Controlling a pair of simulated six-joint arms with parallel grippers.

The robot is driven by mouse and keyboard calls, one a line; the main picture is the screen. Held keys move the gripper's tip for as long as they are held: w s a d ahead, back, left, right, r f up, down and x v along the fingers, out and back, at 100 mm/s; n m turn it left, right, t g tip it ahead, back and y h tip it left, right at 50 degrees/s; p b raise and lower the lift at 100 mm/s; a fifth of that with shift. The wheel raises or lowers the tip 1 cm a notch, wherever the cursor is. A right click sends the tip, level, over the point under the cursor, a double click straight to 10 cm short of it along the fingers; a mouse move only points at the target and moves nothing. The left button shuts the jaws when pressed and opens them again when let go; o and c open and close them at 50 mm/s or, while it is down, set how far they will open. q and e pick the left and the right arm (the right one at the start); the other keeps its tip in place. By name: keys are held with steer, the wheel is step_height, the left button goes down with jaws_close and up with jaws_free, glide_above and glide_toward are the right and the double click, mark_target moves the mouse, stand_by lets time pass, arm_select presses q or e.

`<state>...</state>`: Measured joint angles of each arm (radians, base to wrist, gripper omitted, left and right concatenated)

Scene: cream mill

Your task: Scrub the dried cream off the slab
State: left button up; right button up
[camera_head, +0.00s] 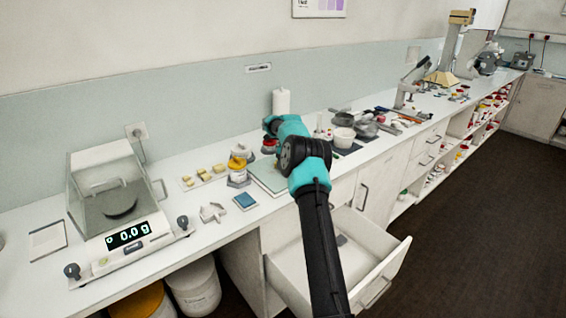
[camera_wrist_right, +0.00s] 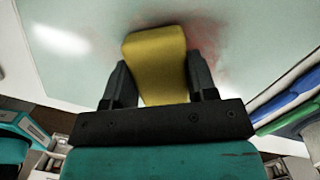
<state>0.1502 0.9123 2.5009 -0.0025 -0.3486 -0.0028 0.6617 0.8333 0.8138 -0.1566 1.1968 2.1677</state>
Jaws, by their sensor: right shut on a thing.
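The slab (camera_head: 263,177) is a pale greenish plate on the counter, partly hidden behind my right arm in the head view. In the right wrist view the slab (camera_wrist_right: 85,65) fills the upper part, with a faint reddish-brown smear around the yellow sponge (camera_wrist_right: 155,55). My right gripper (camera_wrist_right: 157,82) is shut on the sponge, one black finger on each side. The sponge's far end is over the smear; whether it touches the slab I cannot tell. In the head view my right arm hides the fingers and sponge. My left gripper is in neither view.
A balance (camera_head: 120,205) with a clear cover stands at the left. Yellow blocks (camera_head: 204,174) and a yellow jar (camera_head: 238,170) are left of the slab. An open drawer (camera_head: 345,260) juts out below. Pots and tools (camera_head: 365,128) crowd the counter to the right.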

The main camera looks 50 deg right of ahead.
steer(key=shift+s, duration=0.1)
steer(key=shift+s+a+f, duration=0.1)
steer(key=shift+s+a, duration=0.1)
steer(key=shift+s, duration=0.55)
steer(key=shift+s+a, duration=0.2)
steer(key=shift+s, duration=0.5)
steer(key=shift+s, duration=0.15)
steer(key=shift+s+a, duration=0.15)
steer(key=shift+s, duration=0.5)
steer(key=shift+s+a, duration=0.15)
steer(key=shift+s, duration=0.6)
steer(key=shift+s+a, duration=0.25)
steer(key=shift+s, duration=0.55)
steer(key=shift+s+a, duration=0.2)
steer(key=shift+s, duration=0.55)
steer(key=shift+f, duration=0.1)
